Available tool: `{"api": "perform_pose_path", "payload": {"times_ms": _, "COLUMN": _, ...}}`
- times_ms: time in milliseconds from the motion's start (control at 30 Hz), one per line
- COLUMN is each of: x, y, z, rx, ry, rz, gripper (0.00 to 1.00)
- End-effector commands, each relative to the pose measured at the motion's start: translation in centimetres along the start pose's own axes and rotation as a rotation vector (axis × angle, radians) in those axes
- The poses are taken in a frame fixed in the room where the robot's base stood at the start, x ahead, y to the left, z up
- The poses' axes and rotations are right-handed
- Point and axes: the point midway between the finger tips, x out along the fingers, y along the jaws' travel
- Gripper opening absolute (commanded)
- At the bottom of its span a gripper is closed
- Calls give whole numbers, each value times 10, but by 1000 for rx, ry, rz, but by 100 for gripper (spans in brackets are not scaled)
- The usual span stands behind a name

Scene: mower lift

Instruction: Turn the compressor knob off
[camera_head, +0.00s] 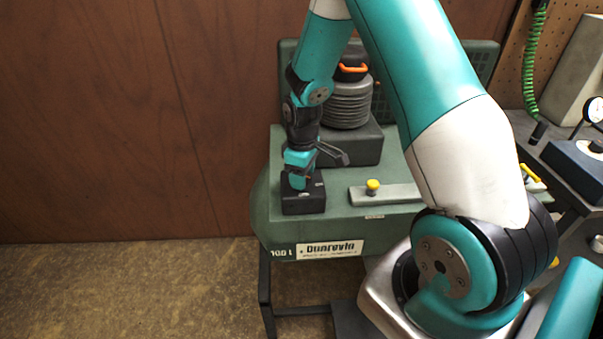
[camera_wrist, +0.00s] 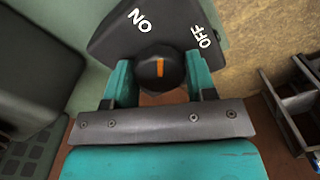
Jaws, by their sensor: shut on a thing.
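The compressor knob (camera_wrist: 150,72) is black with an orange mark, on a dark switch box (camera_wrist: 165,22) printed ON to the upper left and OFF to the upper right. The mark stands upright in the wrist view and points between the two words. My gripper (camera_wrist: 160,76) is shut on the knob, with one teal finger on each side. In the head view my gripper (camera_head: 299,180) reaches down onto the switch box (camera_head: 305,202) at the left end of the green compressor (camera_head: 262,205). The knob is hidden there by my gripper.
A ribbed grey pump (camera_head: 347,105) with an orange handle stands behind the switch box. A yellow-capped valve (camera_head: 372,186) sits to the right on the tank. A bench with a gauge (camera_head: 594,109) stands at the far right. Floor is open at the left.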

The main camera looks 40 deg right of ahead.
Motion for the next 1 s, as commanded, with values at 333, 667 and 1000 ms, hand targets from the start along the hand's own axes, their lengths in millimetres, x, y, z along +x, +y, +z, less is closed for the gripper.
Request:
{"api": "perform_pose_path", "payload": {"times_ms": 333, "x": -2, "y": 2, "z": -2, "rx": 327, "ry": 7, "rz": 6, "gripper": 27}}
{"api": "perform_pose_path", "payload": {"times_ms": 667, "x": -2, "y": 2, "z": -2, "rx": 627, "ry": 9, "rz": 5, "gripper": 27}}
{"api": "perform_pose_path", "payload": {"times_ms": 1000, "x": -2, "y": 2, "z": -3, "rx": 843, "ry": 12, "rz": 5, "gripper": 27}}
